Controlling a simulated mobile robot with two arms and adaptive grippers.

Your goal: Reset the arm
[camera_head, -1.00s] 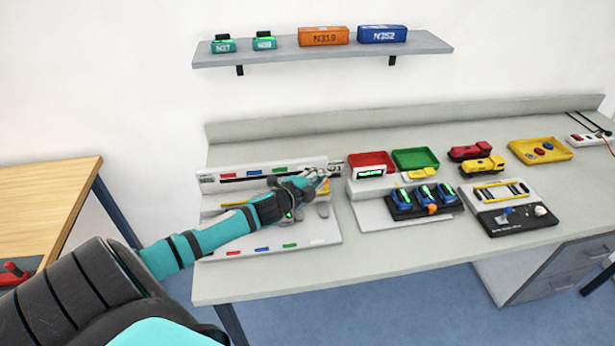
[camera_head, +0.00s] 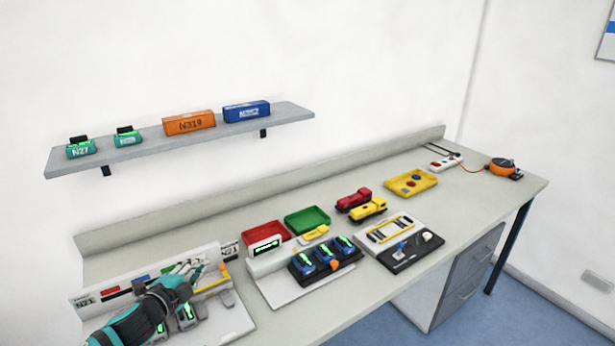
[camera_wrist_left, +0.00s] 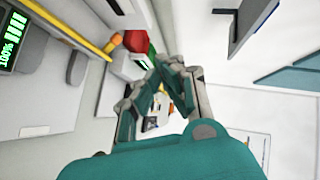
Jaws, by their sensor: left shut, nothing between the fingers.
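My left gripper (camera_head: 196,268) is at the lower left of the head view, over the white station (camera_head: 235,318) at the desk's left end. Its fingers are shut with nothing between them. In the left wrist view the fingers of the left gripper (camera_wrist_left: 158,62) come together at the tips, with no object held. The forearm hides part of the station. My right gripper is not in either view.
A yellow rail (camera_wrist_left: 62,24) and a green-lit display (camera_wrist_left: 12,40) are close beside the left gripper. A red tray (camera_head: 265,233), a green tray (camera_head: 307,220) and a charger with blue batteries (camera_head: 325,258) stand to the right. A shelf (camera_head: 200,137) hangs above.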

